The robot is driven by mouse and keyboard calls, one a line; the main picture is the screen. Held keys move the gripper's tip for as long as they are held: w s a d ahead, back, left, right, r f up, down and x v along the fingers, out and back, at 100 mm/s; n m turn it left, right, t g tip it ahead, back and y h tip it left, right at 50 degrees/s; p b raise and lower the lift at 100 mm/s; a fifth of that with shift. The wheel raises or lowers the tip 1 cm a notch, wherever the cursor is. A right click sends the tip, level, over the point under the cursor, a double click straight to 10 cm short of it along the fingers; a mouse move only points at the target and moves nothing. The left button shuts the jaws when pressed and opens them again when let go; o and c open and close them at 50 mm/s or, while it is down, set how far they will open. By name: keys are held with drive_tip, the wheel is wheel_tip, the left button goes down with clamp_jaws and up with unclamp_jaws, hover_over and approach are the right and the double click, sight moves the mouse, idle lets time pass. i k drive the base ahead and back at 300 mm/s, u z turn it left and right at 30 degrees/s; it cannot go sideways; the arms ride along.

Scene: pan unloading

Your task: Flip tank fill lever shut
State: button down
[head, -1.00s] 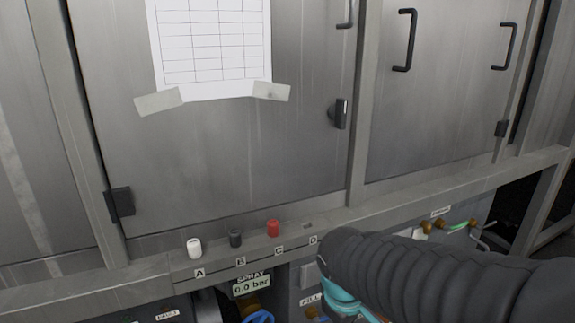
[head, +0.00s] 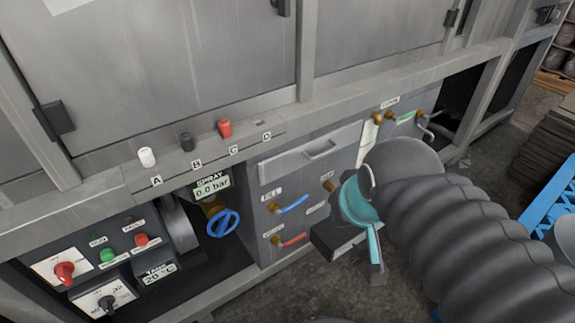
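The lever beside the FILL label is blue (head: 293,204) and sits on a brass valve on the grey lower panel, in the middle of the head view. It slants slightly up to the right. A red lever (head: 292,241) on a similar valve is below it. My gripper (head: 364,250), with teal and dark parts, is to the right of both levers and apart from them in the picture. My ribbed dark arm sleeve hides part of it. I cannot tell how far its fingers are apart.
A blue round handwheel (head: 223,223) is left of the levers, under the spray display (head: 211,188). A drawer with a handle (head: 321,150) is above them. Switches and buttons (head: 108,255) fill the lower left. More valves (head: 404,118) are at the upper right.

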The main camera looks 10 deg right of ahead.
sight(279, 213)
drive_tip(key=u, duration=0.75)
drive_tip(key=k, duration=0.35)
drive_tip(key=z, duration=0.55)
